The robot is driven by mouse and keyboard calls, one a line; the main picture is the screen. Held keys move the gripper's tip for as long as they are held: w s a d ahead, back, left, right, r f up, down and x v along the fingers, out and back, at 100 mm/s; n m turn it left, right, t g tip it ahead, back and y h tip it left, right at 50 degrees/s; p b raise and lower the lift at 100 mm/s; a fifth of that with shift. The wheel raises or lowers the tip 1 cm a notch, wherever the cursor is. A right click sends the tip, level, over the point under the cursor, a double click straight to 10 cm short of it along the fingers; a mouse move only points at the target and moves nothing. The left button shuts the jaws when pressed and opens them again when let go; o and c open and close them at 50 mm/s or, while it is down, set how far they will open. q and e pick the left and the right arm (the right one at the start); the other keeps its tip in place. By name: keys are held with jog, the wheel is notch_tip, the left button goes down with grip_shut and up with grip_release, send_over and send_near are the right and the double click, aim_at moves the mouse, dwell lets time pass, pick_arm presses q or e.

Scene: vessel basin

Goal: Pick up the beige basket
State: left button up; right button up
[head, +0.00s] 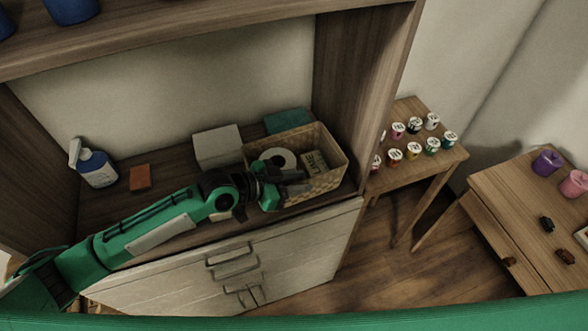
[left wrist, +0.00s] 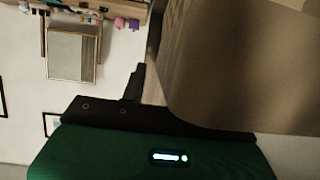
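The beige basket (head: 325,180) is woven and stands at the right end of the cabinet shelf. It holds a white roll (head: 279,158) and a small yellowish box (head: 315,163). My left gripper (head: 293,183) is at the basket's near left side, its dark fingers overlapping the rim in the head view. In the left wrist view, a blurred beige surface (left wrist: 235,75) fills the upper right, very close, and hides part of the gripper. Only one finger shows there clearly. I cannot tell whether the fingers grip the basket wall. My right gripper is not in view.
A spray bottle (head: 95,166) and a reddish-brown block (head: 140,177) are at the left. The cabinet's upright side panel (head: 360,85) is close on the basket's right.

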pick_arm(q)
jog(key=shift+w+d+f, duration=0.1)
jog(key=shift+d+f, duration=0.05)
jog(key=shift+d, duration=0.1)
jog(key=shift+c, duration=0.2)
grip_shut()
